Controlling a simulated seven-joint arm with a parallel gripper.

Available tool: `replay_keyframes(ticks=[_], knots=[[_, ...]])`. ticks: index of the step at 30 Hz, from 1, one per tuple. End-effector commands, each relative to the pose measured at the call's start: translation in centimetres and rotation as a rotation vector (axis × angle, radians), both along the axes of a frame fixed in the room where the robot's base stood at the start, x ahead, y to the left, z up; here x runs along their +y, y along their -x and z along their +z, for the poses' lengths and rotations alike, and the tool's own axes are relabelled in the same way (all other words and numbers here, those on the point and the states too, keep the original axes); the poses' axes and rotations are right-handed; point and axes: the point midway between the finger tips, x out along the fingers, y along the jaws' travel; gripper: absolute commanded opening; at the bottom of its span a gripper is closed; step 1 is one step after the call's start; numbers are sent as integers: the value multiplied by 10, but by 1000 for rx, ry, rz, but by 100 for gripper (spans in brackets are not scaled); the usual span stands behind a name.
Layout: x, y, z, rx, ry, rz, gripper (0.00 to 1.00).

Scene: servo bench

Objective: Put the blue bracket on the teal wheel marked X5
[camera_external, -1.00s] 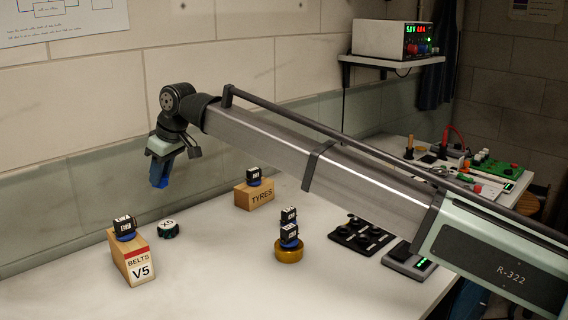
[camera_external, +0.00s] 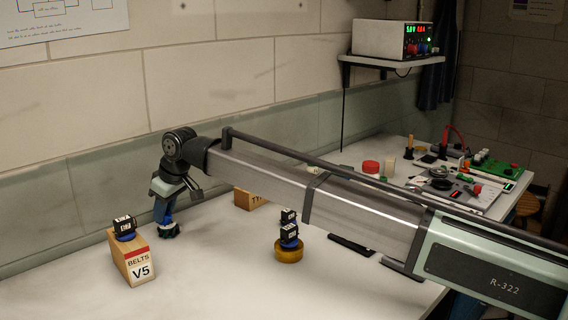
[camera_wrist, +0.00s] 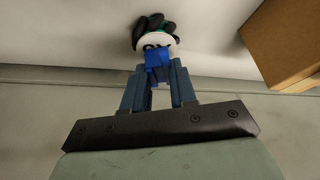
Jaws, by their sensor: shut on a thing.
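My gripper (camera_external: 163,211) points down at the left of the bench and is shut on the blue bracket (camera_wrist: 158,70). In the wrist view the bracket sits between the two fingertips (camera_wrist: 159,82). The teal wheel (camera_external: 169,231) lies on the bench directly below the gripper. In the wrist view the wheel (camera_wrist: 155,40) shows its white top with dark marking just beyond the bracket, which overlaps its near edge. I cannot tell whether the bracket touches the wheel. The X5 mark is mostly hidden now.
A wooden BELTS V5 block (camera_external: 131,260) with a black servo (camera_external: 124,225) on it stands to the left. Stacked servos (camera_external: 289,229) stand on a yellow round base (camera_external: 289,255) to the right. The TYRES block (camera_external: 249,200) is partly behind my arm. The front bench is clear.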

Motion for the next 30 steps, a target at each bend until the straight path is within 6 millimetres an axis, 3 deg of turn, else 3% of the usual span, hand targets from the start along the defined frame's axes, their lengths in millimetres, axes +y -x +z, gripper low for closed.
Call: replay_keyframes(ticks=[10, 11, 18, 30], knots=[[0, 0, -2, 0, 0, 0, 0], [0, 0, -3, 0, 0, 0, 27], [0, 0, -2, 0, 0, 0, 50], [-2, 1, 5, 0, 0, 0, 52]])
